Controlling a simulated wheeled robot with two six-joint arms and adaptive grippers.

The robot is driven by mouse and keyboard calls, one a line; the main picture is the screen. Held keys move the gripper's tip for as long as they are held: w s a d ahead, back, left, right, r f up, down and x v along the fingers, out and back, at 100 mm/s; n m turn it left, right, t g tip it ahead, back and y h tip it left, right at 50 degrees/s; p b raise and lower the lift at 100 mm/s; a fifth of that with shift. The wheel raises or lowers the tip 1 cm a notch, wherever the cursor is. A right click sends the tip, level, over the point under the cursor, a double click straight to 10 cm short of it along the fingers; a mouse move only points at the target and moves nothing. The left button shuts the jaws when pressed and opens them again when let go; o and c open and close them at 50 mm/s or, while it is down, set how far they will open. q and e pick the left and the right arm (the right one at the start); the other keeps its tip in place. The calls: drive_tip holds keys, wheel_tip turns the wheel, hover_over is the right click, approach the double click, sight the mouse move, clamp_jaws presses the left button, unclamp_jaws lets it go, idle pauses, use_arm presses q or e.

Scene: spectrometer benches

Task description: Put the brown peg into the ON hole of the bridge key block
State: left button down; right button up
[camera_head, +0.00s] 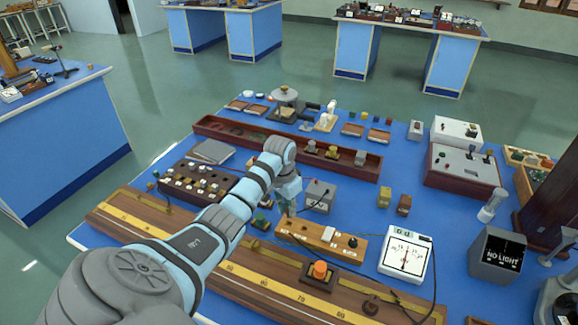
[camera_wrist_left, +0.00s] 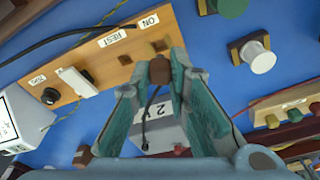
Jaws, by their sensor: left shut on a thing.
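The bridge key block (camera_head: 345,248) is a long wooden bar on the blue bench; in the left wrist view its bare wood (camera_wrist_left: 98,60) shows with ON and REST labels. My left gripper (camera_head: 286,208), seen in the left wrist view (camera_wrist_left: 159,82), is shut on the brown peg (camera_wrist_left: 160,71) by the ON end. The peg overlaps the block's edge close to the ON hole; its lower end's depth is unclear. My right gripper is not in view.
A grey box marked 2 (camera_head: 320,196) stands just behind the block. A white meter (camera_head: 407,254) stands to the right, a long slide-wire board (camera_head: 255,285) in front, and a dark plug box (camera_head: 195,186) to the left. Dark cords cross nearby.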

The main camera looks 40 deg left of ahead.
use_arm(q)
drive_tip(key=shift+f+b, duration=1.35)
drive_tip(key=shift+f, duration=0.85)
drive_tip(key=c, duration=1.5)
unclamp_jaws()
drive_tip(key=shift+o, duration=0.2)
drive_tip(key=shift+r, duration=0.35)
drive_tip(key=r, duration=0.6)
drive_tip(key=shift+s+r, duration=0.4)
